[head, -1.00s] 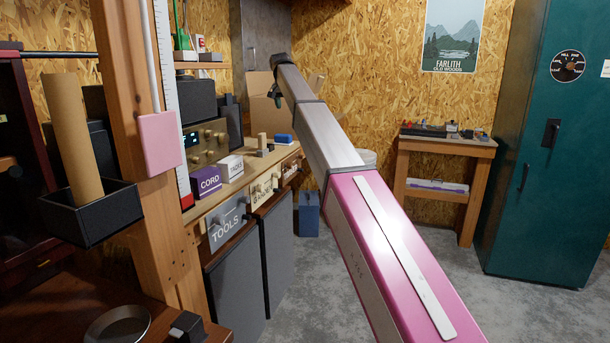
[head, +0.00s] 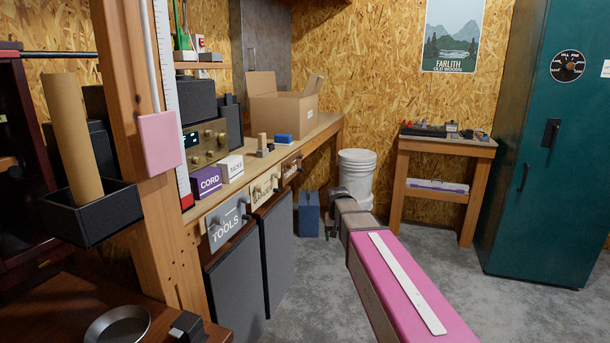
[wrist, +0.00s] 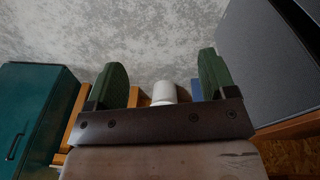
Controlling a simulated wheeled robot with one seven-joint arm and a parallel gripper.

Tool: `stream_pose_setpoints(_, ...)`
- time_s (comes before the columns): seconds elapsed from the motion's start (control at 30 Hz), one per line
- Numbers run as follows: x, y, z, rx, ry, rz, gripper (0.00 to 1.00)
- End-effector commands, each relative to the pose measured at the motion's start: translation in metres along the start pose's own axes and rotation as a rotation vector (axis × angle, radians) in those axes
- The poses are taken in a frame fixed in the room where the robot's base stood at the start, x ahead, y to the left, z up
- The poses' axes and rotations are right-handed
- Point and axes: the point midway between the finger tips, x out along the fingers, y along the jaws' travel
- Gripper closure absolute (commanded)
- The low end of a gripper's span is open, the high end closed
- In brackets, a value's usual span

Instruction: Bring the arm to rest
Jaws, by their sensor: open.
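My arm, with its pink link, reaches forward low over the floor to the right of the plank bench (head: 322,128). My gripper (wrist: 163,75) shows in the wrist view as two dark green fingers spread wide apart, with nothing between them. In the head view the gripper (head: 329,222) is small and partly hidden at the far end of my arm, near the blue box (head: 309,214) and in front of the white bucket (head: 356,175). The bucket also shows between the fingers in the wrist view (wrist: 163,92), farther off.
The bench holds an open cardboard box (head: 277,108), a purple CORD box (head: 206,182) and drawers beneath. A small wooden table (head: 448,147) and a teal cabinet (head: 530,150) stand at the right. A wooden post (head: 140,100) is near at left. Grey floor between is clear.

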Motion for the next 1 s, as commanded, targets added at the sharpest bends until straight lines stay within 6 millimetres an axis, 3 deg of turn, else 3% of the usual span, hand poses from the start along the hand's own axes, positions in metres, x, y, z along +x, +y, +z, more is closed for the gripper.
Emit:
stream_pose_setpoints(0.03, 0.015, 0.013, 0.035, -0.007, -0.016, -0.004, 0.23)
stream_pose_setpoints(0.2, 0.056, 0.040, 0.113, -0.037, -0.054, -0.024, 0.23)
stream_pose_setpoints(0.3, 0.073, 0.053, 0.155, -0.052, -0.073, -0.036, 0.23)
stream_pose_setpoints(0.43, 0.088, 0.065, 0.196, -0.067, -0.091, -0.050, 0.23)
stream_pose_setpoints(0.6, 0.096, 0.071, 0.221, -0.076, -0.101, -0.058, 0.23)
stream_pose_setpoints(1.0, 0.097, 0.072, 0.223, -0.079, -0.102, -0.060, 0.23)
